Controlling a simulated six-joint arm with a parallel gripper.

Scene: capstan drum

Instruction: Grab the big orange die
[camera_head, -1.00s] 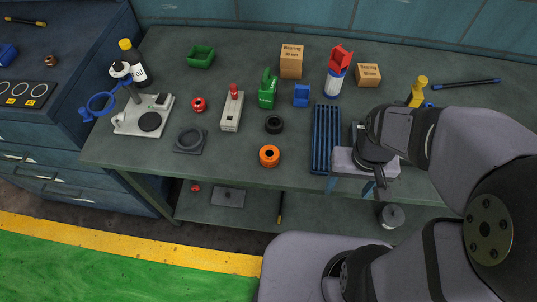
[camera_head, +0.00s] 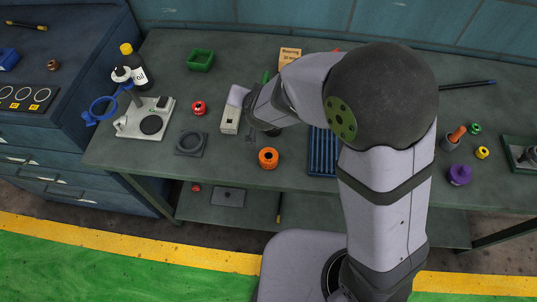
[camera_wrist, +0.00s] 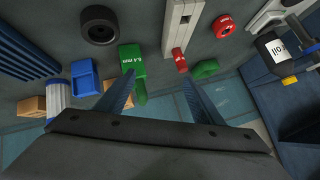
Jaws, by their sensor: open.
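The big orange die (camera_head: 268,158) is a round orange ring with a dark centre hole. It lies flat near the front edge of the workbench, left of the blue ribbed block. It does not show in the wrist view. My gripper (camera_wrist: 158,78) is open and empty, its two fingers apart. In the head view my wrist hangs above the bench, behind and slightly left of the orange die, and hides most of the fingers. A smaller red die (camera_head: 198,107) lies farther left and also shows in the wrist view (camera_wrist: 223,26).
A green block (camera_wrist: 132,62), a blue block (camera_wrist: 85,77) and a black ring (camera_wrist: 98,25) stand around my gripper. A grey box with a red knob (camera_wrist: 180,25) is close by. A dark square plate (camera_head: 191,143) lies left of the die. The bench's front edge is near.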

